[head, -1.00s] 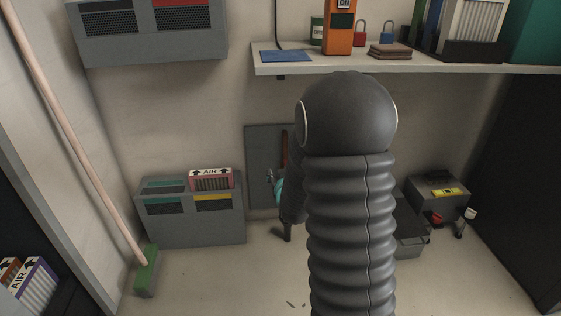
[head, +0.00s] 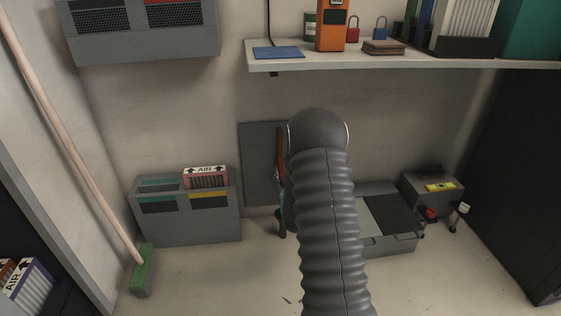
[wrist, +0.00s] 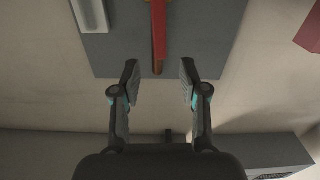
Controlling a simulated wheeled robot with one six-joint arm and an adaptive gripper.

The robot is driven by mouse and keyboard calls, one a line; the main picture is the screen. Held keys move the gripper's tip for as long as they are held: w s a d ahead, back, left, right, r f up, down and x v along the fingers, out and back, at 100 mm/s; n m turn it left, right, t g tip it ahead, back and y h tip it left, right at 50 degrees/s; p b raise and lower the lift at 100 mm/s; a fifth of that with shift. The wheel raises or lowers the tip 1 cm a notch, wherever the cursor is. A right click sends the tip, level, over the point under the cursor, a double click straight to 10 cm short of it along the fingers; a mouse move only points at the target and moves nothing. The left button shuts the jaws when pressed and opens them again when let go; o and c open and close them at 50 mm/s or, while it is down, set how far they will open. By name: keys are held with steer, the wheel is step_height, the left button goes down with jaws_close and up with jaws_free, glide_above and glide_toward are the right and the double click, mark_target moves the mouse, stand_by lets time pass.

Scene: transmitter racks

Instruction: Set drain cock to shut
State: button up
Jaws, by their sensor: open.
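My gripper (wrist: 159,70) is open, its two fingers apart in the wrist view. A long red bar or lever (wrist: 159,30) on a grey panel (wrist: 210,40) lies ahead, lined up with the gap between the fingertips. I see no contact. In the head view the red-brown lever (head: 281,150) stands roughly upright against the grey wall panel (head: 257,165), partly hidden by my arm. My gripper is mostly hidden there too. No label names the drain cock. A small red-topped fitting (head: 430,212) also stands by a grey box at right.
A grey filter box (head: 190,220) stands left of the panel, with a green broom (head: 143,270) beside it. A shelf (head: 400,63) runs above. A grey tray-like unit (head: 390,245) and the grey box with a yellow label (head: 432,200) stand at right. Floor shows in front.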

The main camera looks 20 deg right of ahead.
mark_target(281, 161)
steer(key=x, duration=0.8)
steer(key=shift+s, duration=0.1)
jaws_close()
